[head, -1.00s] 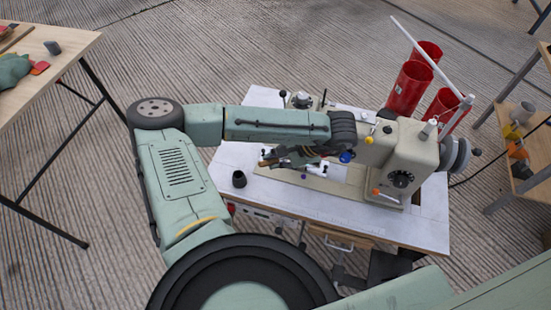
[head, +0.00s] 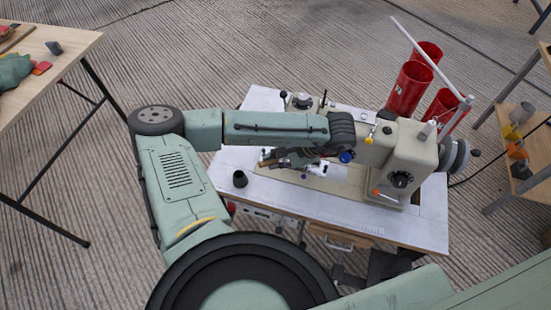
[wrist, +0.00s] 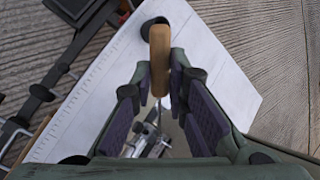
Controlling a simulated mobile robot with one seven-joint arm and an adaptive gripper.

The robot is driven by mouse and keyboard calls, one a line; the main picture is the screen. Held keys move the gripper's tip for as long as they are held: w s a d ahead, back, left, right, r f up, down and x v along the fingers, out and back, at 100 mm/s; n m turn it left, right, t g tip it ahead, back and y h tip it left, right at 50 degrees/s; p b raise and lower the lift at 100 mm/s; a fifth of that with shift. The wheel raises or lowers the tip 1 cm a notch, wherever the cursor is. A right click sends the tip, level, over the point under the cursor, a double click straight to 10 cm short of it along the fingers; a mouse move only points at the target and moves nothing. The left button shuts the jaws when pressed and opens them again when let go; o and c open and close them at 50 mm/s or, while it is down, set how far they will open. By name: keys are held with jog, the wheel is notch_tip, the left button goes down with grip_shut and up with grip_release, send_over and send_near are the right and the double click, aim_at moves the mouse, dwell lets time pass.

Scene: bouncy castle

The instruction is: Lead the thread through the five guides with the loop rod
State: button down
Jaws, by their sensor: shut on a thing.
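My gripper (wrist: 160,84) is shut on the wooden handle of the loop rod (wrist: 160,55) in the wrist view. The rod's thin metal shaft runs from the handle down between the fingers; its tip is unclear. In the head view my gripper (head: 290,163) is over the front left of the sewing machine (head: 408,150), partly hidden by my arm. Small coloured parts show on the machine: yellow (head: 369,140), blue (head: 346,157) and orange (head: 375,192). I cannot tell which are guides. The thread is too fine to make out.
The machine stands on a white table (head: 320,208). A dark cup-like object (head: 240,179) sits at its left. Red cylinders (head: 408,88) and a white slanted rod (head: 425,52) rise at the back right. A wooden table (head: 60,75) is at far left, shelves (head: 520,150) at right.

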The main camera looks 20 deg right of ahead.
aim_at(261, 163)
dwell(0.3)
jog(key=shift+s+a+r+p, duration=0.2)
jog(key=shift+a+r+p, duration=0.2)
jog(key=shift+a, duration=0.35)
jog(key=shift+s+a+r+p, duration=0.2)
jog(key=shift+a+r+p, duration=0.2)
jog(key=shift+a, duration=0.3)
jog(key=shift+s+a+r+p, duration=0.2)
jog(key=shift+a+r+p, duration=0.15)
jog(key=shift+a, duration=0.4)
